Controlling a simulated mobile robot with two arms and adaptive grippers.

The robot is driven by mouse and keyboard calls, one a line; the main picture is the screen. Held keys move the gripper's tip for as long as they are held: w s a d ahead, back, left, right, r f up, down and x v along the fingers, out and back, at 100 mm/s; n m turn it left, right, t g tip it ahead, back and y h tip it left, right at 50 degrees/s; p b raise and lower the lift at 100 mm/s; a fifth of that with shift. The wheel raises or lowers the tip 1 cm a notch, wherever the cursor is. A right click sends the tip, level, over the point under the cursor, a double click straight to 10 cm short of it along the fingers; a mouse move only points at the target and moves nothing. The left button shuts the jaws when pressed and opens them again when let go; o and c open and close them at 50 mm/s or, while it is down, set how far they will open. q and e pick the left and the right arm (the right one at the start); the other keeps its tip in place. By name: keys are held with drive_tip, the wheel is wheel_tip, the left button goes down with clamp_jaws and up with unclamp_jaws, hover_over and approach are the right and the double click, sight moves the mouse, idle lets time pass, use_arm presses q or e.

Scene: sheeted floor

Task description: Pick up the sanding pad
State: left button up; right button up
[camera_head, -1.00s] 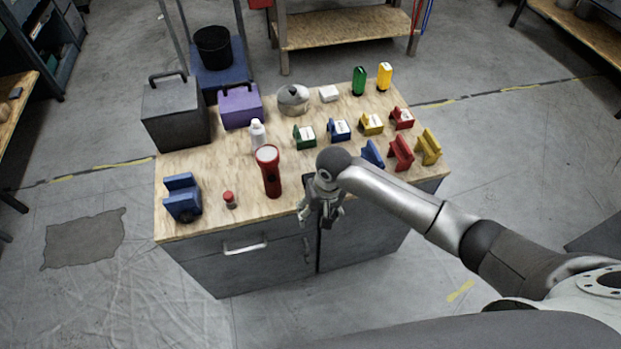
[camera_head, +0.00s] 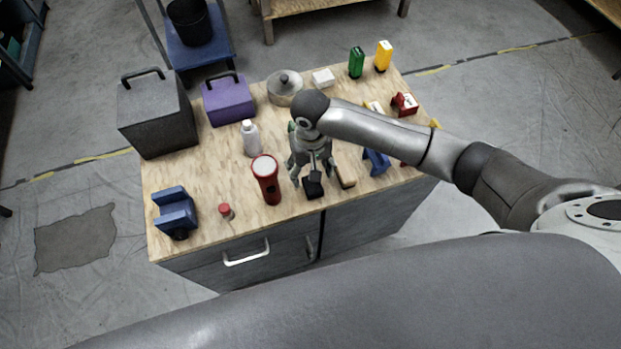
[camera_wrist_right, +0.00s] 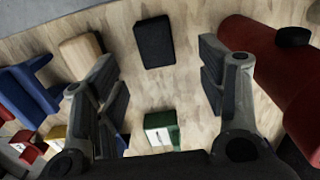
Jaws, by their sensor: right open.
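A small black block (camera_head: 313,188), which looks like the sanding pad, lies on the wooden tabletop (camera_head: 215,215) near its front edge. In the right wrist view the black block (camera_wrist_right: 154,42) lies flat beyond the fingertips, centred a little left of the gap between them. My right gripper (camera_head: 311,172) is over the table, just behind and above the block. In the right wrist view its fingers (camera_wrist_right: 162,80) are spread wide with nothing between them. My left gripper is not in view.
A red flashlight (camera_head: 267,182) stands left of my right gripper. A light wooden block (camera_head: 345,176) is close on its right, with a blue holder (camera_head: 376,162) beyond. A green block (camera_wrist_right: 162,130) shows below the fingers' gap. A white bottle (camera_head: 250,139) stands behind the flashlight.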

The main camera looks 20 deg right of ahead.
sight(313, 185)
drive_tip(key=shift+s+f, duration=0.2)
drive_tip(key=shift+f, duration=0.35)
drive_tip(key=shift+s+f, duration=0.15)
drive_tip(key=shift+f, duration=0.65)
drive_tip(key=shift+d+f, duration=0.1)
drive_tip(key=shift+f, duration=0.25)
drive_tip(key=f+p, duration=0.1)
drive_tip(key=f, duration=0.3)
drive_tip(key=shift+d, duration=0.2)
drive_tip(key=shift+f, duration=0.3)
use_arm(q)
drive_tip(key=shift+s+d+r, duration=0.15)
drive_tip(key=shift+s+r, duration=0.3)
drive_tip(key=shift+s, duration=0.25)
use_arm(e)
drive_tip(key=c, duration=1)
